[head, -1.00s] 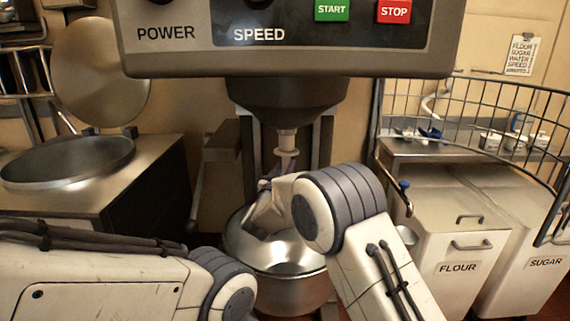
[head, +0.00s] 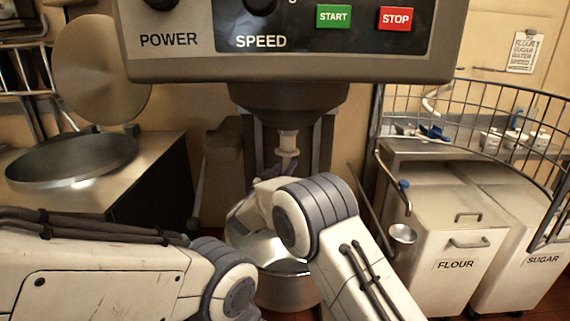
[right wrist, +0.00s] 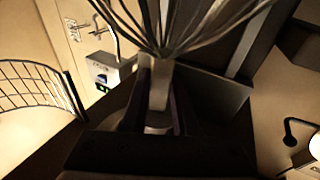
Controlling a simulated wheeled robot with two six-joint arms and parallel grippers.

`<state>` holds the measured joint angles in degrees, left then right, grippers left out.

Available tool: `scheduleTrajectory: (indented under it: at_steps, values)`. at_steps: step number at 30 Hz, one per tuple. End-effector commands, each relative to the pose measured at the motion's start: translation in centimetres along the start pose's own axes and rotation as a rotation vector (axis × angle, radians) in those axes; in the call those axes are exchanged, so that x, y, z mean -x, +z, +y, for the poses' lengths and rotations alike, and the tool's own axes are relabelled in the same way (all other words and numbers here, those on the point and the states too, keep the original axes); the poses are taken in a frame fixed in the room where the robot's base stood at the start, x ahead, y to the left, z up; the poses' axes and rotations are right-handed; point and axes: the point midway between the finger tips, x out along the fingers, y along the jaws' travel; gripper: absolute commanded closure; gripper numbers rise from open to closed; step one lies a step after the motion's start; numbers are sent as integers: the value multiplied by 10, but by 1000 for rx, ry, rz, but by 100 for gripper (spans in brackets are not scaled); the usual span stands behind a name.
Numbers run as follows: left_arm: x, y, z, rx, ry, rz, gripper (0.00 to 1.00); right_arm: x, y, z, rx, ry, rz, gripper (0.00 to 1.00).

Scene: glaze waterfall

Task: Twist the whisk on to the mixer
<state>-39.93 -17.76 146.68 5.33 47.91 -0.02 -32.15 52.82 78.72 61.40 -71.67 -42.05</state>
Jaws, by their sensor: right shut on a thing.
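The mixer's pale drive shaft (head: 288,143) points down from the dark mixer head (head: 285,100). A steel bowl (head: 287,292) stands below it. In the right wrist view, the gripper (right wrist: 158,110) is shut on the pale stem of the whisk (right wrist: 158,85). The whisk's wires fan out toward the top of that view. I cannot make out the whisk in the head view. The whisk and shaft look apart. My left arm is at lower left, with its gripper out of view.
A control panel (head: 290,62) overhangs the mixer. A wire guard (head: 470,112) curves out at right, with a small ladle (head: 402,233) hanging near it. Flour (head: 455,265) and sugar (head: 535,260) bins stand at right. A steel pan (head: 70,160) is at left.

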Motion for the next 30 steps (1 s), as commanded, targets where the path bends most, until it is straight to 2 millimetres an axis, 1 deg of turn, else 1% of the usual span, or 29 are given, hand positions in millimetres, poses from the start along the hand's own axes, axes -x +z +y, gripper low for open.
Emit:
scheduleTrajectory:
  at_steps: [1, 8, 9, 11, 21, 30]
  values:
    - [1, 0, 0, 0, 0, 0, 38, -7, 0, 16, 0, 52, 1, 100]
    - [1, 0, 0, 0, 0, 0, 38, -7, 1, 17, 1, 57, 0, 100]
    - [1, 0, 0, 0, 0, 0, 38, -7, 1, 17, 1, 57, 0, 61]
    - [1, 0, 0, 0, 0, 0, 38, -7, 1, 16, 0, 55, 0, 38]
    - [1, 0, 0, 0, 0, 0, 38, -4, 1, 10, -3, 45, -1, 37]
    - [1, 0, 0, 0, 0, 0, 38, -4, 1, 9, -2, 42, -1, 37]
